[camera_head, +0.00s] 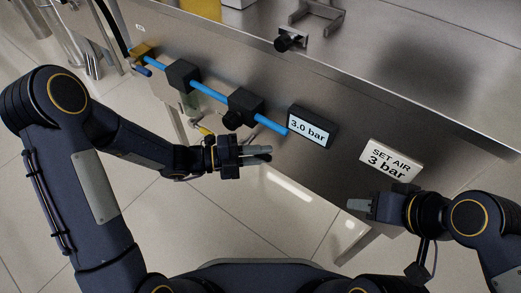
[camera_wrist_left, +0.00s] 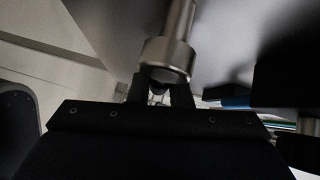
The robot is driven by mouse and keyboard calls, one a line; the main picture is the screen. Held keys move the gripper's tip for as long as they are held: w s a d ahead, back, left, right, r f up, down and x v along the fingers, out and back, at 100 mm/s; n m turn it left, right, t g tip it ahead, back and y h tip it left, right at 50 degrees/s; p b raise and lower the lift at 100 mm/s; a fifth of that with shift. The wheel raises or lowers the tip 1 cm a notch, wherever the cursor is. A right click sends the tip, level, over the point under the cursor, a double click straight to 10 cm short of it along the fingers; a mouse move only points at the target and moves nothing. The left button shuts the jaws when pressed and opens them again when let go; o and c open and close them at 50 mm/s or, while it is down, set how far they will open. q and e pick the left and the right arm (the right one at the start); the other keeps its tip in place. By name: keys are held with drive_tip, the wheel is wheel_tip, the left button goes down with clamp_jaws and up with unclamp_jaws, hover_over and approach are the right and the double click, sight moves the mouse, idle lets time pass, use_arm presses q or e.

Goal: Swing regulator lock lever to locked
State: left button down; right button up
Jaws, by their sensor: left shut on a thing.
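The regulator block (camera_head: 245,104) is black, on the blue air pipe (camera_head: 208,91) along the bench front, with a dark round knob (camera_head: 232,120) below it. I cannot clearly pick out the lock lever. My left gripper (camera_head: 262,155) is below and right of the regulator, its fingers pointing right. In the left wrist view, its fingers (camera_wrist_left: 160,90) are close together around a small dark part, beneath a metal cylinder with a collar (camera_wrist_left: 167,52). What they grip is mostly hidden. My right gripper (camera_head: 358,204) is empty below the sign; its finger gap is unclear.
A display (camera_head: 309,128) reads 3.0 bar at the pipe's right end. A white sign (camera_head: 391,159) reads SET AIR 3 bar. Another black block (camera_head: 182,74) sits further left on the pipe. A small yellow part (camera_head: 205,131) shows by my left wrist. Open floor lies below.

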sight(250, 140)
use_arm(q)
drive_tip(key=n+h+p, duration=0.1)
drive_tip(key=p, duration=0.1)
drive_tip(key=r+n+h+p, duration=0.1)
drive_tip(key=r+n+t+h+p, duration=0.1)
drive_tip(key=p, duration=0.1)
drive_tip(key=shift+w+a+r+n+p, duration=0.2)
drive_tip(key=shift+a+r+n+p, duration=0.05)
drive_tip(key=shift+a+n+p, duration=0.1)
drive_tip(key=shift+r+n+t+h+p, duration=0.15)
drive_tip(key=shift+n+t+h+p, duration=0.15)
drive_tip(key=shift+n+h+p, duration=0.1)
drive_tip(key=shift+w+a+r+n+t+h+p, duration=0.2)
drive_tip(key=shift+n+t+h+p, duration=0.2)
drive_tip(key=shift+n, duration=0.25)
drive_tip(key=shift+w+a+r+n+t+h+p, duration=0.15)
drive_tip(key=shift+n+t+h+p, duration=0.2)
drive_tip(key=shift+n, duration=0.25)
drive_tip(key=shift+w+a+r+n+t+h, duration=0.15)
drive_tip(key=shift+a+n+t+h, duration=0.05)
drive_tip(key=shift+n+t, duration=0.65)
drive_tip(key=shift+w+a+r+n+t+h, duration=0.1)
drive_tip(key=shift+a+r+n+t+h, duration=0.1)
drive_tip(key=shift+n+t, duration=0.6)
drive_tip(key=shift+n, duration=0.25)
drive_tip(key=c, duration=1.3)
unclamp_jaws()
drive_tip(key=shift+a+f, duration=0.1)
